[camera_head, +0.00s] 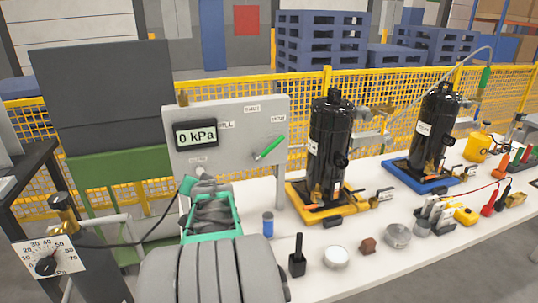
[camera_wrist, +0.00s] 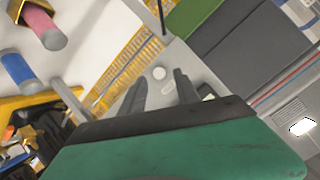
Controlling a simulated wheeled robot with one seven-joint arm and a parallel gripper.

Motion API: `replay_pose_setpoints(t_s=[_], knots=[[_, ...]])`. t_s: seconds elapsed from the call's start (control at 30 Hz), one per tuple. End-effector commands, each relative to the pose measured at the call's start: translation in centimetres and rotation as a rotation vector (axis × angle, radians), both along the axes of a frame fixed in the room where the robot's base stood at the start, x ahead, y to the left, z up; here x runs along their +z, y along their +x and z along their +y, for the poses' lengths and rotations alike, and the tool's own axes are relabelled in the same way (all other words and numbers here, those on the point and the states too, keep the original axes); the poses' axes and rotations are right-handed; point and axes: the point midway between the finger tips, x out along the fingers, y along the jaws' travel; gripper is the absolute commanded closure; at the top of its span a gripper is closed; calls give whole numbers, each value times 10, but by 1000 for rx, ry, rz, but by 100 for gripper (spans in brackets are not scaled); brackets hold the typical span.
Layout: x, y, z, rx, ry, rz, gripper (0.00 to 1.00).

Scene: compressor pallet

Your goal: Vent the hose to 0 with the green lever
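The green lever (camera_head: 269,147) is on the right part of the grey upright panel (camera_head: 225,111), tilted with its right end up. The panel's display (camera_head: 196,135) reads 0 kPa. My gripper (camera_head: 205,181) is in front of the panel's lower left, below and left of the lever, and my arm partly hides it. In the wrist view its two dark fingers (camera_wrist: 160,80) stand apart, with nothing seen held between them. A pale round knob (camera_wrist: 159,73) shows beyond the fingertips. I cannot make out the green lever in the wrist view.
A dark hose (camera_head: 150,238) runs from a brass fitting and dial (camera_head: 47,262) at the left towards the panel. Two black compressors (camera_head: 328,150) stand right of the panel on the white table (camera_head: 345,280). A blue cylinder (camera_head: 268,224) and several small items stand near the front.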

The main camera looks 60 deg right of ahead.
Motion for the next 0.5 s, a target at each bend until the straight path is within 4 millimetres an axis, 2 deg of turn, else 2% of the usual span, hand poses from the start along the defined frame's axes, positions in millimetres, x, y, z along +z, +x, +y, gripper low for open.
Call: replay_pose_setpoints(t_s=[0.03,0.1,0.2,0.3,0.37,0.5], knots=[[-1,-35,-61,-133,-21,-110,62],[12,-79,-118,-262,-63,-252,62],[26,-129,-163,-374,-117,-388,62],[34,-153,-182,-420,-145,-447,62],[36,-154,-188,-426,-149,-458,62],[36,-143,-208,-424,-148,-456,62]])
